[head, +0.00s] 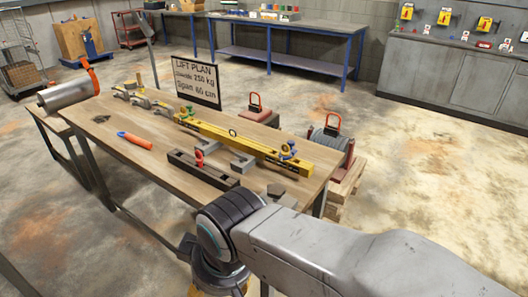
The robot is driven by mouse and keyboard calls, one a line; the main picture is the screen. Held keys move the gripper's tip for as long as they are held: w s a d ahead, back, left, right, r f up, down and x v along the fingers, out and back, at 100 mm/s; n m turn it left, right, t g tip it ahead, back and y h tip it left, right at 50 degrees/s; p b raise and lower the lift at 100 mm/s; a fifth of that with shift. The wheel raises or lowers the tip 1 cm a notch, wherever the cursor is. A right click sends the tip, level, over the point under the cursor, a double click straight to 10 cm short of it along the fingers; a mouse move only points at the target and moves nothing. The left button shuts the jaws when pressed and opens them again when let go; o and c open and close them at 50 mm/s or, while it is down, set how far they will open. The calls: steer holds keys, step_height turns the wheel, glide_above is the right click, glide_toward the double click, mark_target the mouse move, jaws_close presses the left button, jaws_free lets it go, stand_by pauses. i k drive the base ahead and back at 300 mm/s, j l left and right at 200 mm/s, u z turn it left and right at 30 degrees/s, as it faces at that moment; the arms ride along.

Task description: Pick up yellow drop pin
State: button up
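A long yellow beam (228,137) lies across the wooden worktable (112,131). A small yellow-and-blue fitting (288,150) stands at the beam's right end, and a similar small yellow fitting (184,112) is near its left end. I cannot tell whether either is the yellow drop pin; they are too small. A red shackle (198,158) stands by a dark bar (203,169) at the table's front. My arm comes in from the lower right and bends down in front of the table. My gripper's fingers are not visible. A bit of yellow shows at the bottom edge, too cut off to name.
An orange-handled tool (135,140) and grey brackets lie on the table. A LIFT PLAN sign (197,80) stands behind the beam. A metal cylinder (68,91) is at the left. A cable reel (333,145) sits on a pallet at right. Open floor lies beyond.

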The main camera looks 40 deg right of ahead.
mark_target(285, 153)
steer(key=k+l+u, duration=0.1)
steer(key=l+u, duration=0.35)
steer(key=k+l+u, duration=0.2)
steer(key=l+u, duration=0.25)
steer(key=k+l+u, duration=0.25)
steer(key=l+u, duration=0.2)
steer(key=k+l+u, duration=0.2)
steer(key=u, duration=0.25)
steer(key=l+u, duration=0.35)
steer(key=k+l+u, duration=0.15)
steer(key=l+u, duration=0.2)
steer(key=k+l+u, duration=0.15)
steer(key=u, duration=0.2)
steer(key=k+l+u, duration=0.2)
steer(key=l+u, duration=0.15)
